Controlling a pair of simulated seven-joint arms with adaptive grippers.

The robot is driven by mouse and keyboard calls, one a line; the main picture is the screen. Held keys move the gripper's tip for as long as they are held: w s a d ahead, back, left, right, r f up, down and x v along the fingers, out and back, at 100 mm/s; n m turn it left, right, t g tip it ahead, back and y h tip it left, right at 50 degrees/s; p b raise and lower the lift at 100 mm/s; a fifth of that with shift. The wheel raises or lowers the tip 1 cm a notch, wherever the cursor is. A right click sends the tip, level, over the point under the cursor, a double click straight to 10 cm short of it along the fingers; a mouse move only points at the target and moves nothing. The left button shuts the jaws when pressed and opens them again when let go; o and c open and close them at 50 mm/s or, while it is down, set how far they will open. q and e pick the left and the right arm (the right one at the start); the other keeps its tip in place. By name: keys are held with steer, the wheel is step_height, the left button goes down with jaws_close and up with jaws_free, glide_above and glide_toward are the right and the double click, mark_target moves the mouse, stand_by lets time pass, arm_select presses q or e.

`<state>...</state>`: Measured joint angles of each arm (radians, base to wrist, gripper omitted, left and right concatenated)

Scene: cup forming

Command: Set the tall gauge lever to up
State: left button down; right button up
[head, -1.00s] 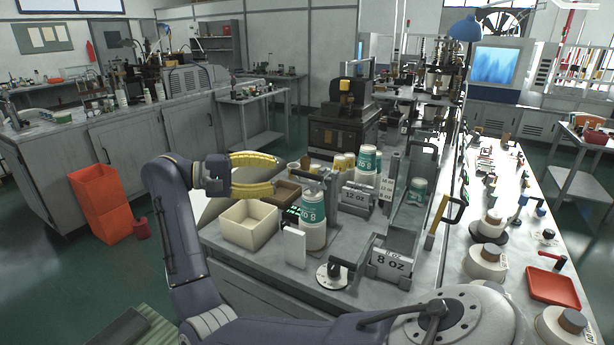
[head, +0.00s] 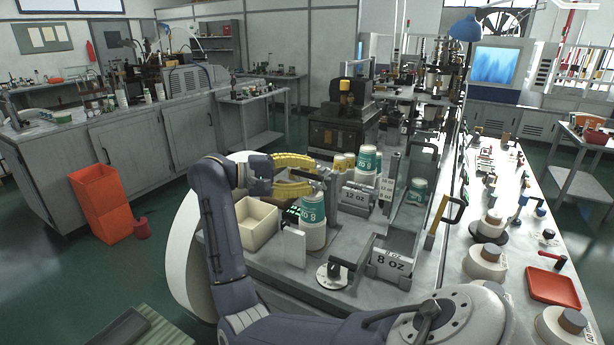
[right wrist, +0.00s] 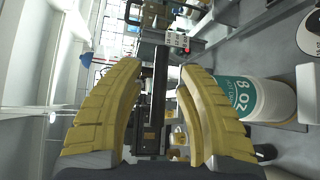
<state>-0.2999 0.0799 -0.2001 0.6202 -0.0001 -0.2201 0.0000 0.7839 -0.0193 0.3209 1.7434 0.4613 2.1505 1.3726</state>
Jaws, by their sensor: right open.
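My right gripper (head: 316,176), with curved yellow fingers, is open above the back of the cream bin, close to the stack of 8 oz cups (head: 312,212). In the right wrist view a dark upright bar (right wrist: 160,88) shows in the gap between the open fingers (right wrist: 162,68). I cannot tell whether it is the tall gauge lever or whether a finger touches it. In the head view a thin dark bar (head: 308,172) shows by the fingertips, above the cup stack. The same cup stack lies right of the fingers in the wrist view (right wrist: 262,100). My left gripper is out of view.
A cream bin (head: 257,222) stands left of the cups. The 8 oz chute (head: 391,262) and 12 oz block (head: 355,197) stand to the right. A yellow-and-black handle (head: 452,210) stands further right.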

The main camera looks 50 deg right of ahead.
steer(key=shift+c, duration=0.3)
jaws_close()
stand_by(0.3)
